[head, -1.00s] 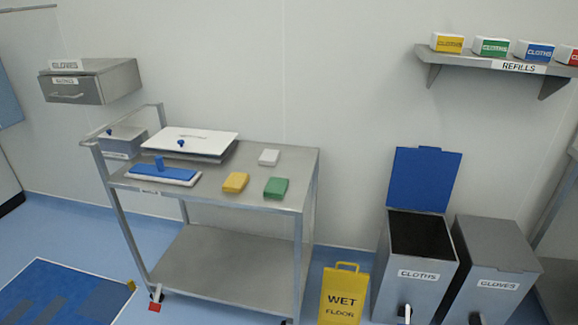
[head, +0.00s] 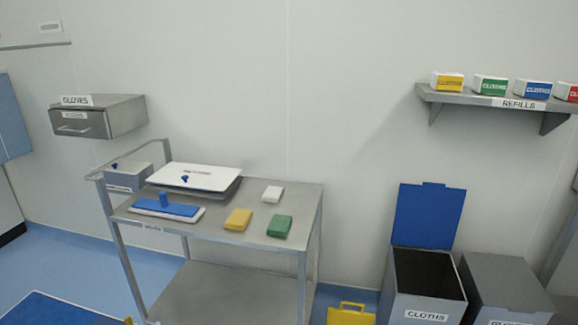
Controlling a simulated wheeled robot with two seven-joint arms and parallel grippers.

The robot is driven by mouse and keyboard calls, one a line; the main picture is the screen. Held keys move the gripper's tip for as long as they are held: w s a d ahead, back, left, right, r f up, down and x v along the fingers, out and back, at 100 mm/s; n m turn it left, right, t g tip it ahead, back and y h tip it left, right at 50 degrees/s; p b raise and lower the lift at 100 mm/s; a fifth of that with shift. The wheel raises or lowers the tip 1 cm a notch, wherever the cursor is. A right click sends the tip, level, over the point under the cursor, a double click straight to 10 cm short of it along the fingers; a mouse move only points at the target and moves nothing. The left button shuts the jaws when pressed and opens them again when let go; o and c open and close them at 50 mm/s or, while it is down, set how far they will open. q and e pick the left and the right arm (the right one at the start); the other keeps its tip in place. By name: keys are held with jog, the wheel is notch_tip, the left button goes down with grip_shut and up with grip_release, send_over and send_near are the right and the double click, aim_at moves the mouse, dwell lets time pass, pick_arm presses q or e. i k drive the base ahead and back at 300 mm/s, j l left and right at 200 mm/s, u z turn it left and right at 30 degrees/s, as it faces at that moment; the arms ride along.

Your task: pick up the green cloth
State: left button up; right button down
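The green cloth (head: 280,226) is a small folded block. It lies flat near the front right corner of the steel trolley's top shelf (head: 268,245). A yellow cloth (head: 238,219) lies to its left, apart from it, and a white cloth (head: 272,194) lies behind it. Neither of my grippers shows in the head view.
On the trolley's left are a blue-handled mop pad (head: 166,209), a white-lidded tray (head: 195,177) and a grey box (head: 128,177). An open cloths bin (head: 428,300) and a closed bin (head: 505,285) stand right. A refills shelf (head: 490,99) hangs above.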

aim_at(279, 225)
jog(key=i+j+z, duration=0.45)
jog(key=j, duration=0.25)
jog(key=i+j+z, duration=0.1)
jog(key=j+z, duration=0.15)
jog(key=i+j+z, duration=0.1)
jog(key=j+z, duration=0.15)
jog(key=j, duration=0.3)
